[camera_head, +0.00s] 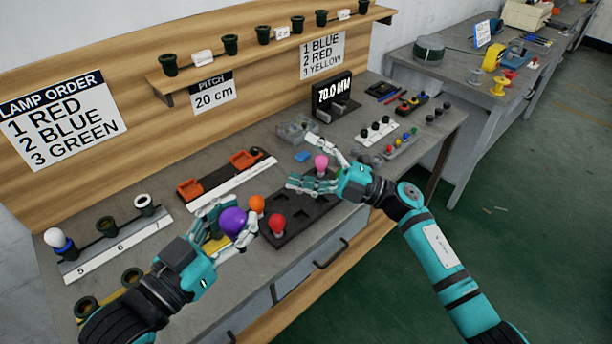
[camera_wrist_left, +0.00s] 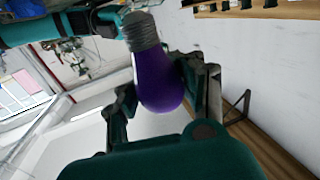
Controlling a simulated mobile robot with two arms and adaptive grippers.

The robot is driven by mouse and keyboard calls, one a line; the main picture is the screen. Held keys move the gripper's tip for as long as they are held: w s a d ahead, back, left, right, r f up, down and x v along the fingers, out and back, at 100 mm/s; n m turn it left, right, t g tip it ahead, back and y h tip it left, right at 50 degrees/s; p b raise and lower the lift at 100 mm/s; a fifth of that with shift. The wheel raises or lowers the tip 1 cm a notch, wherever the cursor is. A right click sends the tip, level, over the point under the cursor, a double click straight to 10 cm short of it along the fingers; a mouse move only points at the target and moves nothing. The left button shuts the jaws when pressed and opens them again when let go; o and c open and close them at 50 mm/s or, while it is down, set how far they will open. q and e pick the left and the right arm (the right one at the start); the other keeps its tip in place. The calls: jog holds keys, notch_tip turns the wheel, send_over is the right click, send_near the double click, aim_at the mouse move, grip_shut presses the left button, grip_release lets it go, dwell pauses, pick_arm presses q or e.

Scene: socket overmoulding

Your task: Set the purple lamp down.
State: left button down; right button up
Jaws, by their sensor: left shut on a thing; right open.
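The purple lamp (camera_head: 233,222) is a bulb with a grey threaded base. It is between the fingers of my left gripper (camera_head: 226,226), which is shut on it at the left side of the black tray. In the left wrist view the lamp (camera_wrist_left: 158,80) shows whole, its threaded base towards the top and its bulb between the finger pads. My right gripper (camera_head: 318,168) is open by the pink lamp (camera_head: 321,162) at the tray's far end; I cannot tell whether it touches it. I cannot tell whether the purple lamp touches anything below.
The black tray (camera_head: 312,222) has empty recesses and also holds an orange lamp (camera_head: 256,204) and a red lamp (camera_head: 278,224).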

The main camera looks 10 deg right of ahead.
jog(key=s+a+r+n+g+h, duration=0.1)
jog(key=s+a+r+n+g, duration=0.2)
jog(key=s+r+n+g, duration=0.5)
pick_arm(q)
jog(key=shift+s, duration=0.1)
pick_arm(e)
jog(key=n+g+h, duration=0.1)
jog(key=n+h, duration=0.6)
send_near(240, 219)
jog(key=w, duration=0.2)
jog(key=shift+n, duration=0.3)
jog(key=x, duration=0.7)
jog(key=f+x, duration=0.1)
jog(key=x, duration=0.3)
jog(key=shift+s+d+f, duration=0.15)
jog(key=shift+s+d, duration=0.1)
jog(key=shift+c, duration=0.2)
